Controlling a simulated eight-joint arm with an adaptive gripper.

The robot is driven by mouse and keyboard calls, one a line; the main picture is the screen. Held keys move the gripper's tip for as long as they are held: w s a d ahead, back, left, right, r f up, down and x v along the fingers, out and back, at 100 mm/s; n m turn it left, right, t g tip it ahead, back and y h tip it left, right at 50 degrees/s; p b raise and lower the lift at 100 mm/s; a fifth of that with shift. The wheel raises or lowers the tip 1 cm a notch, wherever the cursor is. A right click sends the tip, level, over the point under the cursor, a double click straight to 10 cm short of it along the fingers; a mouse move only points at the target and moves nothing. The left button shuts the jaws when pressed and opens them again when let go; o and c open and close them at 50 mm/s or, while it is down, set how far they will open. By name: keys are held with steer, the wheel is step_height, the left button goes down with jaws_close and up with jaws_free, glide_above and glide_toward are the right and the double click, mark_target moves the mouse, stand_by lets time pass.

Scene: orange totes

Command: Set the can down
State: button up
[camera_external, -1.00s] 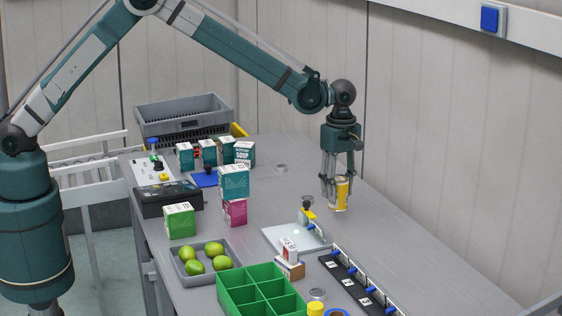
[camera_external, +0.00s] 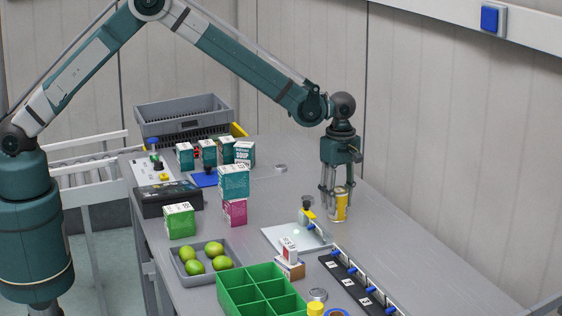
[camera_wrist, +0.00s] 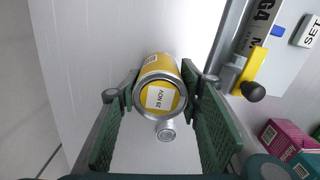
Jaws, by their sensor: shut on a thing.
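The can (camera_external: 340,207) is yellow with silver rims. In the external view it stands upright between my gripper's fingers, at or very close to the grey table top; I cannot tell whether its base touches. My gripper (camera_external: 337,190) points down and is shut on the can. In the wrist view the can (camera_wrist: 159,95) shows its end with a "28 NOV" label, between the two green finger pads of my gripper (camera_wrist: 160,105).
A clamp fixture on a light plate (camera_external: 290,240) stands left of and nearer than the can. A black strip with blue clips (camera_external: 350,280) lies nearer still. Teal and magenta boxes (camera_external: 234,196) stand further left. The table right of and behind the can is clear.

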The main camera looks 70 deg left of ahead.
steer(key=shift+f, duration=0.1)
steer(key=o, duration=1)
steer(key=shift+o, duration=0.2)
steer(key=shift+r, duration=0.2)
step_height(320, 180, up, 12)
steer(key=shift+f, duration=0.1)
stand_by(0.4)
